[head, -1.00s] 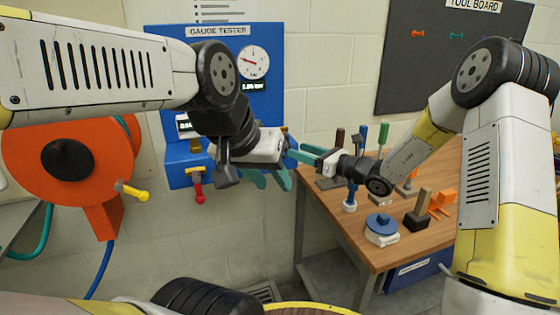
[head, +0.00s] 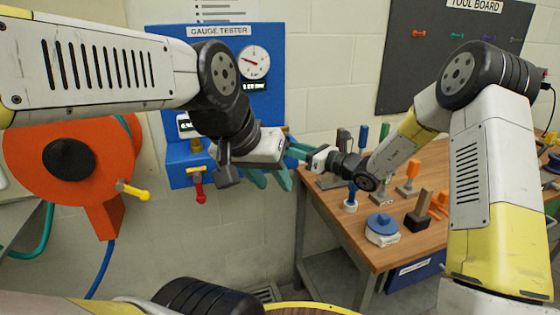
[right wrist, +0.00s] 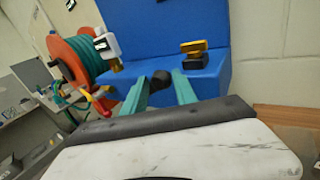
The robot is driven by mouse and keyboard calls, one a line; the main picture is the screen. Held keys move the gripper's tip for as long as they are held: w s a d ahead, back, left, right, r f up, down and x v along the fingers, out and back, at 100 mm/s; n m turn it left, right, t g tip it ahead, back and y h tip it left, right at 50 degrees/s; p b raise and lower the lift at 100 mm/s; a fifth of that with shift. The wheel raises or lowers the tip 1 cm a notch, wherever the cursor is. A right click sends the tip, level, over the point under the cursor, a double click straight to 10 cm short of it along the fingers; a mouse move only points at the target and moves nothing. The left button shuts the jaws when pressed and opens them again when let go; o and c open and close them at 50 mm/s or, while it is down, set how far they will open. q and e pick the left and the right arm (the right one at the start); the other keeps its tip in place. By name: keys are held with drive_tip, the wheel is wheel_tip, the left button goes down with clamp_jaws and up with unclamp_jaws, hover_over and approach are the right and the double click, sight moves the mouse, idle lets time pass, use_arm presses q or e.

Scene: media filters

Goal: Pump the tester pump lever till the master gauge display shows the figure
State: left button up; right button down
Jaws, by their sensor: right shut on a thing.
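The blue gauge tester (head: 270,110) stands against the wall. It bears a round dial gauge (head: 254,62) with a small dark display (head: 252,86) under it, its figure too small to read surely. A white gauge with a dark display (head: 185,124) sits lower left, partly hidden by my left arm; it also shows in the right wrist view (right wrist: 106,46). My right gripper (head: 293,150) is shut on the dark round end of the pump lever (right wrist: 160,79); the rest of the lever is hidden. My left gripper (head: 270,181) is open and empty, in front of the tester.
A red-tipped valve handle (head: 199,188) hangs from the tester's front. An orange hose reel (head: 65,160) with a yellow crank stands at the left. A wooden bench (head: 350,238) with several tools and a blue-topped part (head: 381,224) is at the right. My arms cross close together.

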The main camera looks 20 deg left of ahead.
drive_tip(key=shift+m+t+y, duration=0.3)
drive_tip(key=shift+m+y, duration=0.1)
drive_tip(key=shift+m, duration=0.3)
drive_tip(key=f, duration=0.1)
drive_tip(key=d+f, duration=0.1)
drive_tip(key=f, duration=0.1)
drive_tip(key=w+f, duration=0.1)
drive_tip(key=f, duration=0.1)
drive_tip(key=shift+d+f, duration=0.2)
drive_tip(key=shift+d, duration=0.1)
